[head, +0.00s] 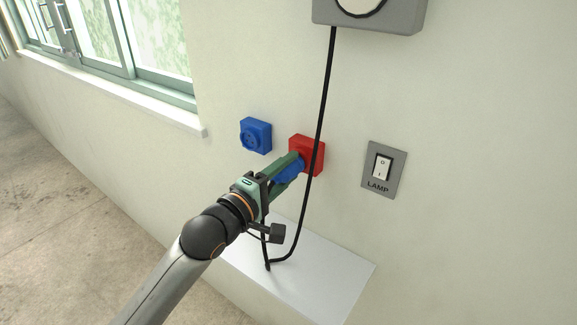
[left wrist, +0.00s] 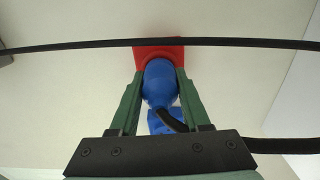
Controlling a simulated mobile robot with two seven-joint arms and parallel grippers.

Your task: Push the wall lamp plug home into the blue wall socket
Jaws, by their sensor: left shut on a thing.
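My left gripper (head: 295,165) has its green fingers shut on a blue plug (head: 288,175). In the left wrist view the plug (left wrist: 159,85) sits between the two fingers (left wrist: 158,80), with a black cable at its rear. The plug points at the red wall socket (head: 308,148), whose face also shows behind it in the left wrist view (left wrist: 150,53). The plug's front end is at or very close to the red socket; I cannot tell if it is inserted. The blue wall socket (head: 255,136) is left of the red one and empty. My right gripper is not in view.
A black cable (head: 322,100) hangs from a grey wall lamp box (head: 370,18), crosses in front of the red socket and loops onto a white ledge (head: 320,285). A LAMP switch (head: 383,168) is to the right. A window (head: 120,45) is at the left.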

